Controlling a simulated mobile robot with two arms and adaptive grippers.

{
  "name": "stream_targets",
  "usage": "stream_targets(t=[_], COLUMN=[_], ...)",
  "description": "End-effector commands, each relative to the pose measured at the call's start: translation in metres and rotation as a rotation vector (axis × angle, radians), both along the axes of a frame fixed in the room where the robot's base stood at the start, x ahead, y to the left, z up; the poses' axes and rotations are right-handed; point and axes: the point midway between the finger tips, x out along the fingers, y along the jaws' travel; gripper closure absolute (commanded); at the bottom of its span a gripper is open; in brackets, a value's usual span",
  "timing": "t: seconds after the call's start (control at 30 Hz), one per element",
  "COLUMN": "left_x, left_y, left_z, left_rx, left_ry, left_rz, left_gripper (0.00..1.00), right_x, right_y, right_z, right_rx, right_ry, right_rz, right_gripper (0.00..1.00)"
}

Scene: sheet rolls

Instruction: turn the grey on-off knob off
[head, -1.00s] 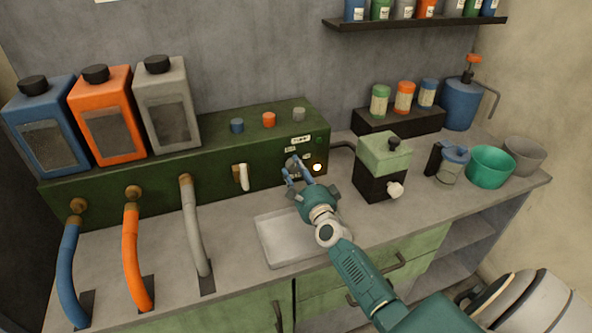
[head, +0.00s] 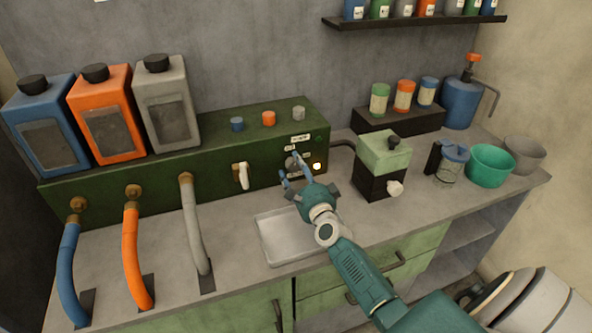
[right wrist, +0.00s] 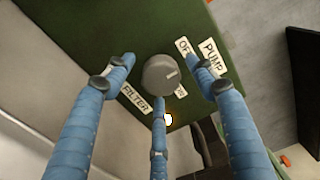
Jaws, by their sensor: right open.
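The grey on-off knob (head: 291,164) is on the front of the dark green machine (head: 262,173). In the right wrist view the round knob (right wrist: 160,75) has a small light mark on its right side. Labels that seem to read OFF (right wrist: 186,48), PUMP (right wrist: 211,56) and FILTER (right wrist: 134,99) are beside it; another by the knob is partly hidden. My right gripper (head: 291,168) is open, with its blue fingers spread around the knob. The lower finger overlaps the knob's edge in the wrist view; I cannot tell if it touches. My left gripper is not in view.
A lamp (head: 317,167) glows right of the knob. A white-handled tap (head: 242,176) sticks out to its left. A shallow tray (head: 262,240) lies below on the counter. A green and black box (head: 384,163) stands to the right.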

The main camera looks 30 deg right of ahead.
Motion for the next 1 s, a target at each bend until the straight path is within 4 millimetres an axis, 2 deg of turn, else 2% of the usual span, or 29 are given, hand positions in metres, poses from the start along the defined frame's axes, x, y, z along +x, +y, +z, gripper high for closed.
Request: stream_targets(t=[0.13,0.23,0.5,0.7,0.83,1.0], left_x=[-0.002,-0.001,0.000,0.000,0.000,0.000], left_y=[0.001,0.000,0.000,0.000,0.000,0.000], left_z=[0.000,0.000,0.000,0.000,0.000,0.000], left_rx=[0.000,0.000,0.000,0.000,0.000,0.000], left_ry=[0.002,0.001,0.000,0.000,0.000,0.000], left_rz=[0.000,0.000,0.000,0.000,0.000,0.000], left_gripper=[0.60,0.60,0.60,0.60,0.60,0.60], right_x=[-0.004,-0.016,-0.072,-0.104,-0.114,-0.117], right_y=[0.002,0.004,0.017,0.025,0.027,0.028], right_z=[0.000,-0.001,-0.001,-0.001,0.000,0.000], right_rx=[0.002,0.002,0.001,-0.001,-0.001,0.000], right_ry=[-0.001,0.000,0.002,0.002,0.001,0.000], right_rz=[0.000,0.000,0.000,0.000,0.000,0.000], right_gripper=[0.44,0.44,0.44,0.44,0.44,0.44])
